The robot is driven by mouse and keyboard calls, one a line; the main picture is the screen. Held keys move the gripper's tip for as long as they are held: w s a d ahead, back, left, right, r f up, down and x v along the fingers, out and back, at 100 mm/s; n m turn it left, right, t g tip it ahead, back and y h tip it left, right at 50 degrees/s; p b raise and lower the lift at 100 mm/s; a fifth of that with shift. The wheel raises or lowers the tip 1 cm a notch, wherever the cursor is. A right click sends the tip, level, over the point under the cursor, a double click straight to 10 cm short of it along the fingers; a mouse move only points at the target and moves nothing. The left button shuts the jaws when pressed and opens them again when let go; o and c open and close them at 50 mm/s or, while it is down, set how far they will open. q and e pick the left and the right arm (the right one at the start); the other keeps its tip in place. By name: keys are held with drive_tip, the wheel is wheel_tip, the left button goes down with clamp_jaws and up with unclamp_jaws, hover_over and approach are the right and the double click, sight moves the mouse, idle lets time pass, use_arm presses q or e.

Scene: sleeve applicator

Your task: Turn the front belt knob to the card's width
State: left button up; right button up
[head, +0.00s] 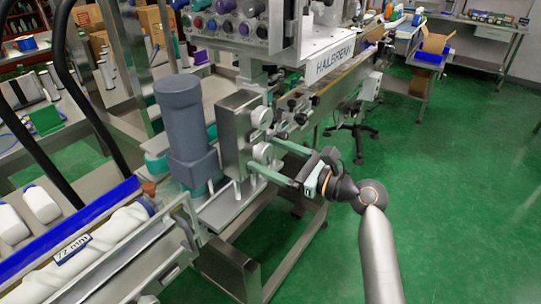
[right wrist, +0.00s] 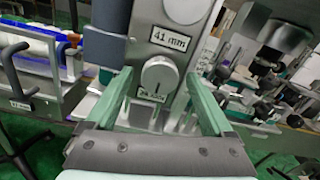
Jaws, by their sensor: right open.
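A round pale knob (right wrist: 160,76) sits low on a grey metal panel, with a short dark mark near its lower edge and a small label under it. It also shows in the head view (head: 262,152). A plate above it reads 41 mm (right wrist: 168,41). A second round knob (right wrist: 187,9) is higher on the panel. A card reading 72 mm (head: 73,250) is at the conveyor's side at lower left. My right gripper (head: 264,154) is open, its green fingers (right wrist: 159,78) on either side of the lower knob. Contact cannot be told. My left gripper is out of view.
A grey motor cylinder (head: 183,115) stands left of the panel. Black clamp knobs (head: 291,103) and rails lie right of the panel. The green floor (head: 450,190) at right is clear.

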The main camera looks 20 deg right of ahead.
drive_tip(key=shift+c, duration=0.4)
drive_tip(key=c, duration=1.3)
drive_tip(key=shift+n, duration=0.3)
